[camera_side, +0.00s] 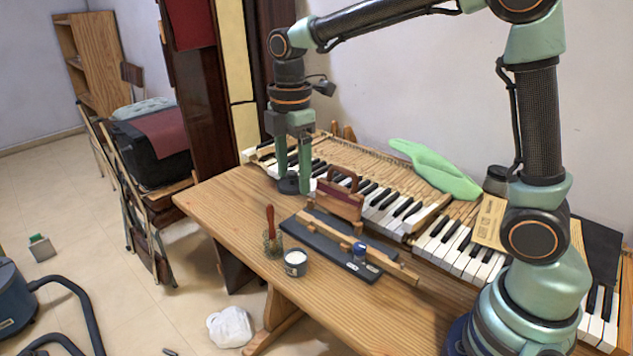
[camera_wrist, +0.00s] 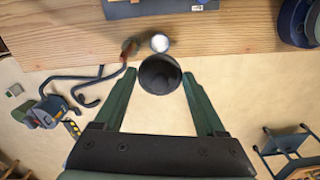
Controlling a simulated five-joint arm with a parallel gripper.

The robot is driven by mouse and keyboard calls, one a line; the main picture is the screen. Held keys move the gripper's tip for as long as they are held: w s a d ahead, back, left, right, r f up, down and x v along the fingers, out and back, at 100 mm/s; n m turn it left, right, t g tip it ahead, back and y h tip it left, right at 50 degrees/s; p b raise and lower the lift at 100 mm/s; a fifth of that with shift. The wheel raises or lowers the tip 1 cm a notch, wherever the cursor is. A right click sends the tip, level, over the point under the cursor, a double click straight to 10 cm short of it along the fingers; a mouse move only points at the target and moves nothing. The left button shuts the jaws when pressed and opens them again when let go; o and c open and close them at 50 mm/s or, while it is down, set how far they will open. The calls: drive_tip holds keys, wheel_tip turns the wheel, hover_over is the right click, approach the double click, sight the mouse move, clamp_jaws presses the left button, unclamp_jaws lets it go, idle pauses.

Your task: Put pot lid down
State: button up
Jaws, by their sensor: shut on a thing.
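The pot lid (camera_side: 288,186) is a small, dark round piece between my fingertips in the side view. My gripper (camera_side: 294,184) points down and is shut on it, by the left part of the piano keys. In the wrist view, the lid (camera_wrist: 160,74) shows as a dark disc between the green fingers of my gripper (camera_wrist: 160,78). I cannot tell whether the lid touches the surface below it.
A brown wooden block with a handle (camera_side: 340,200) stands close right of my gripper. A red-handled brush in a jar (camera_side: 271,238), a white-filled cup (camera_side: 295,263) and a dark board (camera_side: 330,243) are nearer. The table's left end (camera_side: 215,195) is clear.

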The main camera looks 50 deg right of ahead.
drive_tip(key=shift+s+r, duration=0.1)
drive_tip(key=shift+r, duration=0.8)
drive_tip(key=s+f+m, duration=0.3)
drive_tip(key=s+m, duration=0.2)
drive_tip(key=s, duration=0.2)
hover_over(321, 285)
wheel_tip(321, 285, down, 16)
drive_tip(key=shift+s+r, duration=0.15)
drive_tip(key=shift+f, duration=2.1)
drive_tip(key=o, duration=1.3)
drive_tip(key=shift+f, duration=0.1)
drive_tip(key=shift+c, duration=0.2)
